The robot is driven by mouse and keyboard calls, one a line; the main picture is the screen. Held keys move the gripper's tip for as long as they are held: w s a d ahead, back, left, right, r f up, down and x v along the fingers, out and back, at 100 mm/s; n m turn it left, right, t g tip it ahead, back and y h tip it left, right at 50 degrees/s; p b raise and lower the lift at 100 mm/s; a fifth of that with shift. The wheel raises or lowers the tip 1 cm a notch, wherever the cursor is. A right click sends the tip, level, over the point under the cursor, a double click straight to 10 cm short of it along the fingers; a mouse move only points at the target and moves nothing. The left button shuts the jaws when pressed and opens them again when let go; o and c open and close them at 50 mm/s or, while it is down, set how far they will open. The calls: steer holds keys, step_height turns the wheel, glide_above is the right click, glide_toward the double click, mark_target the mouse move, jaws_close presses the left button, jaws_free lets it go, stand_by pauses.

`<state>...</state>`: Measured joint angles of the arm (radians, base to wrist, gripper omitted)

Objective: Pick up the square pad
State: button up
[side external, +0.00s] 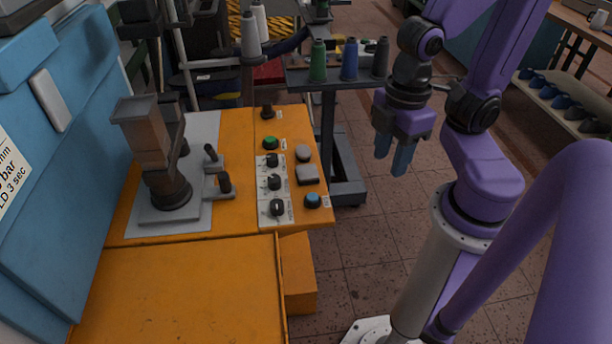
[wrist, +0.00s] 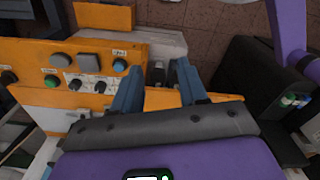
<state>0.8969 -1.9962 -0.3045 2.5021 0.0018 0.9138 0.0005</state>
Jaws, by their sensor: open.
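The square pad (side external: 307,174) is a grey block with rounded corners on the orange control panel. It sits between a round grey pad (side external: 303,152) and a blue button (side external: 312,200). In the wrist view the square pad (wrist: 87,62) is left of the fingers, beside the blue button (wrist: 119,65). My gripper (side external: 392,160) has blue-grey fingers pointing down. It hangs right of the panel, over the floor side, apart from the pad. In the wrist view my gripper (wrist: 158,80) is open, and neither finger touches the pad.
Black knobs (side external: 275,182) and a green button (side external: 270,143) crowd the panel left of the pad. A brown-topped fixture (side external: 145,135) stands at the left. A dark stand with thread spools (side external: 349,60) rises behind. Open floor lies between panel and arm.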

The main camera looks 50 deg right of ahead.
steer(key=shift+o, duration=0.3)
steer(key=o, duration=0.8)
steer(key=m+t+h, duration=0.3)
steer(key=m, duration=1.8)
glide_above(307, 172)
steer(key=s+a, duration=0.1)
steer(key=s, duration=0.1)
step_height(307, 172, down, 13)
steer(key=shift+a+x, duration=0.15)
steer(key=shift+x, duration=1.35)
steer(key=shift+a+x, duration=0.1)
steer(key=shift+x, duration=1.35)
